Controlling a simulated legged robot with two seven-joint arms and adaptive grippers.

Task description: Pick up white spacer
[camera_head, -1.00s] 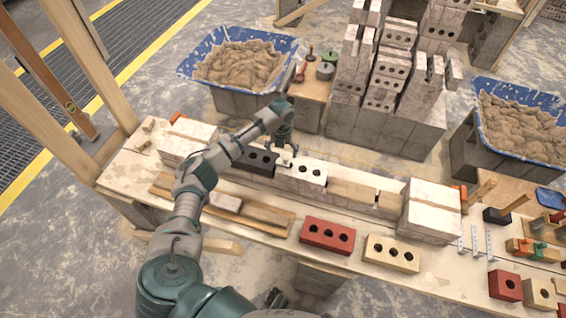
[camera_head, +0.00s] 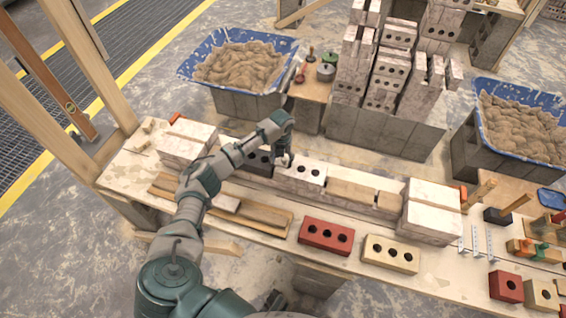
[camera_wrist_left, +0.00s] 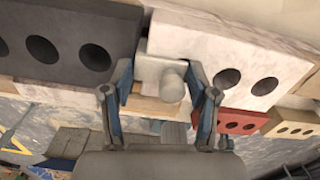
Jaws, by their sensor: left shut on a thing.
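The white spacer (camera_wrist_left: 160,68) is a small pale block with a round grey-white knob. In the left wrist view it sits in the gap between a dark brick (camera_wrist_left: 70,40) and a white brick (camera_wrist_left: 235,60) with round holes. My left gripper (camera_wrist_left: 160,84) has its two fingers on either side of the spacer and is shut on it. In the head view the left gripper (camera_head: 285,160) is low at the brick row, between the dark brick (camera_head: 259,161) and the white brick (camera_head: 303,174); it hides most of the spacer there. I do not make out my right gripper.
A red brick (camera_head: 326,235) and a cream brick (camera_head: 391,254) lie along the bench's front. A large pale block (camera_head: 430,211) stands to the right in the row. Mortar tubs (camera_head: 240,62) and a brick stack (camera_head: 385,75) stand beyond the bench.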

